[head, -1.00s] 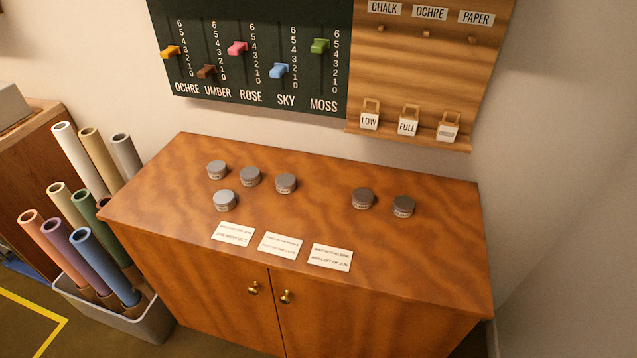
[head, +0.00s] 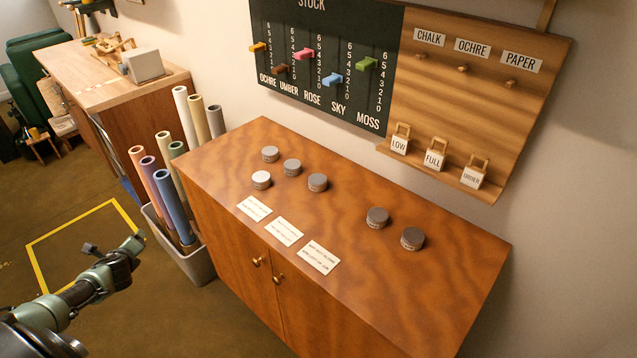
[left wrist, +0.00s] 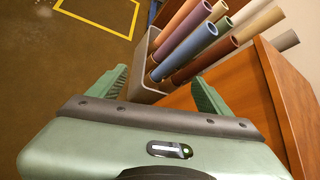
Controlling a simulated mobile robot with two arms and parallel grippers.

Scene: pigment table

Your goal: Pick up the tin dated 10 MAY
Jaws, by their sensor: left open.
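Several small round grey tins stand on the brown cabinet top (head: 440,290). In the head view the left cluster holds a back tin (head: 270,154), a middle tin (head: 292,167), a right tin (head: 317,182) and a paler front tin (head: 261,180). Two darker tins (head: 377,217) (head: 412,238) stand apart to the right. Their labels are too small to read, so I cannot tell which is dated 10 MAY. My left gripper (left wrist: 155,88) is open and empty, away from the tins, left of the cabinet. My right gripper is not in view.
Three white cards (head: 254,208) (head: 284,232) (head: 319,256) lie along the cabinet's front edge. A grey bin (head: 190,262) of rolled tubes stands left of the cabinet, close to my left gripper. A stock board (head: 325,60) and wooden hook board (head: 480,100) hang behind.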

